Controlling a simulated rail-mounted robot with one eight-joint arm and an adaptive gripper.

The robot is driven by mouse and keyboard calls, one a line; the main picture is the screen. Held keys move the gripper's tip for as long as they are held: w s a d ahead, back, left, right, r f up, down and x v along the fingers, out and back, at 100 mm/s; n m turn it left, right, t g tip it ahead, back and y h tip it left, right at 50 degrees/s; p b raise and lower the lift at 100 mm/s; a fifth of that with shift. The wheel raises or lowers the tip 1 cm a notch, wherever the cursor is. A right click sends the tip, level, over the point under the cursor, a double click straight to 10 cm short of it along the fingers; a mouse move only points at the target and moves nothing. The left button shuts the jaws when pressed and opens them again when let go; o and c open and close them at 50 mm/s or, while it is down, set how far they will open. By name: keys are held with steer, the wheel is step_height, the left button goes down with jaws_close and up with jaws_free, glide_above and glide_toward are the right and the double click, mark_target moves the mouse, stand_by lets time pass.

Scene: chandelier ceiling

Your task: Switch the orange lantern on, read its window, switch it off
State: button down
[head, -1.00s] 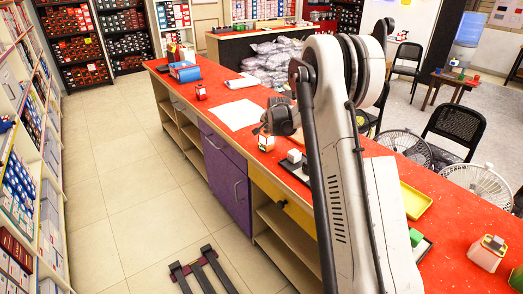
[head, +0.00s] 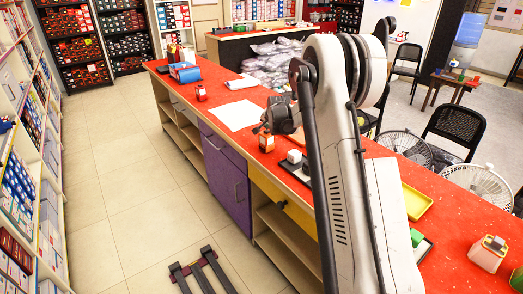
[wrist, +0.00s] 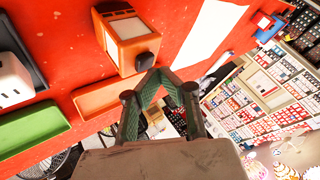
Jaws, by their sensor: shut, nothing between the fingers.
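The orange lantern (head: 266,144) stands on the red counter, just below my gripper's dark body (head: 283,117) in the head view. In the wrist view the lantern (wrist: 128,32) is an orange box with a pale, plain window and a dark knob on the side facing my gripper. No mark is readable in the window. My gripper (wrist: 159,72) is shut and empty, its fingertips meeting close by the dark knob. I cannot tell whether they touch it. The fingertips are hard to make out in the head view.
A white block (head: 294,156) on a dark tray stands near the lantern. A white sheet (head: 236,115) lies behind it. A red lantern-like object (head: 201,93) stands farther back. A yellow tray (head: 415,202) and a pinkish box (head: 488,254) are on the right. The wrist view shows a green tray (wrist: 30,128).

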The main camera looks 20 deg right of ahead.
mark_target(267, 131)
steer(key=shift+r, duration=0.25)
steer(key=shift+r+p, duration=1.15)
steer(key=shift+r, duration=1.85)
steer(key=shift+s+a+r, duration=0.15)
steer(key=s+a+r+n, duration=0.2)
steer(key=s+a+r, duration=0.3)
steer(key=s, duration=0.2)
steer(key=s+a+r+n+y, duration=0.1)
steer(key=s+a+r, duration=0.45)
steer(key=s, duration=0.25)
steer(key=s+a+r+n, duration=0.2)
steer(key=s+a+r, duration=0.3)
steer(key=s, duration=0.2)
steer(key=s+a+f+n, duration=0.2)
steer(key=s+a, duration=0.1)
steer(key=s, duration=0.7)
steer(key=s+a+f+n+g, duration=0.1)
steer(key=s+a, duration=0.3)
steer(key=s, duration=0.7)
steer(key=s+a+f+n+g+y+b, duration=0.1)
steer(key=s+a+f+n, duration=0.2)
steer(key=s, duration=0.8)
steer(key=shift+a+f+n, duration=0.25)
steer(key=shift+f+n, duration=0.05)
steer(key=shift+f, duration=0.25)
